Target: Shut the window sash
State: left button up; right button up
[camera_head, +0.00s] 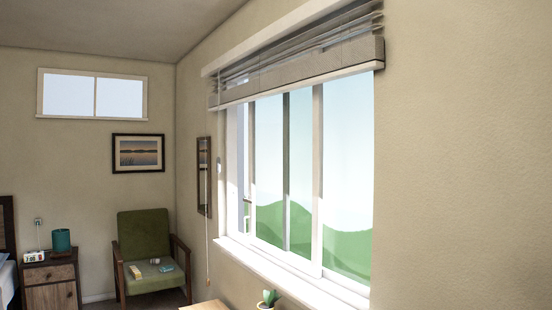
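The large window (300,180) is in the right-hand wall, seen at a slant, with white uprights and sky and green hills behind it. A pale upright (317,180) and a darker, narrower upright (286,170) divide its panes. Another upright (250,175) stands near the far left side, with a narrow strip of view beyond it. I cannot tell for sure which panel is the moving sash or how wide its gap is. Neither of my grippers is in view.
A raised blind (300,65) hangs over the window top, its cord (207,230) at the left. A potted plant (268,300) and a wooden top (205,306) are below the sill (290,272). A green armchair (148,250) and nightstand (50,285) stand farther back.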

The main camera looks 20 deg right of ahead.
aim_at(315, 270)
jog(key=i+j+u, duration=0.1)
jog(key=i+u, duration=0.25)
jog(key=i, duration=0.6)
jog(key=i+j, duration=0.1)
jog(key=i, duration=0.45)
jog(key=i+z, duration=0.1)
jog(key=i, duration=0.45)
jog(key=i+j, duration=0.2)
jog(key=i, duration=0.35)
jog(key=i+j+z, duration=0.1)
jog(key=i+z, duration=0.35)
jog(key=i+j+z, duration=0.2)
jog(key=z, duration=0.3)
jog(key=i+j+z, duration=0.55)
jog(key=j+z, duration=0.4)
jog(key=i+j+z, duration=0.15)
jog(key=j+z, duration=0.3)
